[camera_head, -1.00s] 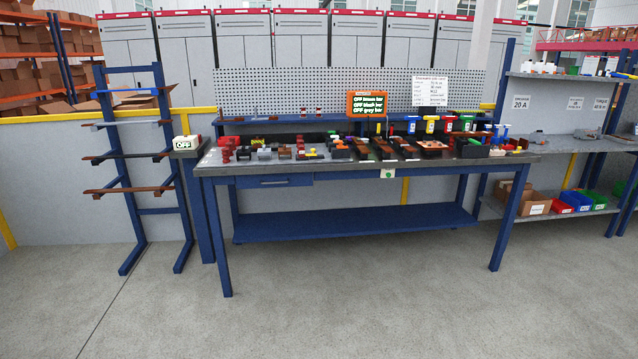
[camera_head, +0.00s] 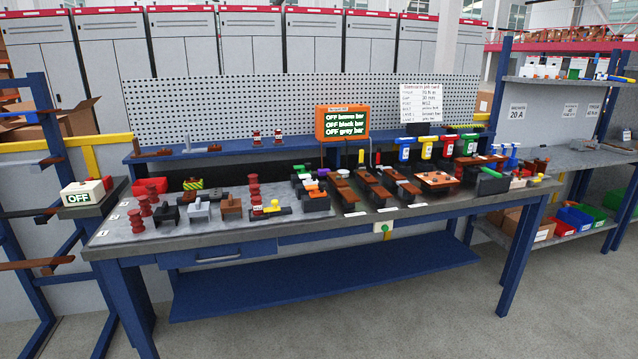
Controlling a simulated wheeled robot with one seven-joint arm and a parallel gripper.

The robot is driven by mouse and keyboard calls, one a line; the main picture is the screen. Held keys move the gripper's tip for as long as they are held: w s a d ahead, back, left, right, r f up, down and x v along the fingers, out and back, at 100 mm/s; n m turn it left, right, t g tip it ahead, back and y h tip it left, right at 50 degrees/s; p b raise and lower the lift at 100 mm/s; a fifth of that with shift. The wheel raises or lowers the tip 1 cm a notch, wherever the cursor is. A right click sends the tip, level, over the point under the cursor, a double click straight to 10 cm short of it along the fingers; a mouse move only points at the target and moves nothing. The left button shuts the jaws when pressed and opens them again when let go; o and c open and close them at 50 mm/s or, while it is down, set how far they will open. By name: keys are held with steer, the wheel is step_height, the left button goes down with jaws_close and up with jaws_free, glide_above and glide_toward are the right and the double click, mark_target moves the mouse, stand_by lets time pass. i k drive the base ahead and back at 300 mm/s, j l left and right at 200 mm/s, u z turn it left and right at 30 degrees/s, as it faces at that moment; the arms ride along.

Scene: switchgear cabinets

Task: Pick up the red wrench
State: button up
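A row of upright coloured tools or holders with white labels stands at the back right of the workbench (camera_head: 330,238): blue (camera_head: 404,153), yellow (camera_head: 427,148), red (camera_head: 447,146) and green (camera_head: 469,146). The red one is between the yellow and the green. It is too small to tell for sure whether it is the red wrench. My gripper is not in view.
A rack is at far left, shelves at right. The floor in front is clear.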

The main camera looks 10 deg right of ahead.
mark_target(449, 140)
steer(key=i+j+z, duration=0.2)
steer(key=i, duration=0.35)
steer(key=i+z, duration=0.15)
steer(key=i, duration=0.4)
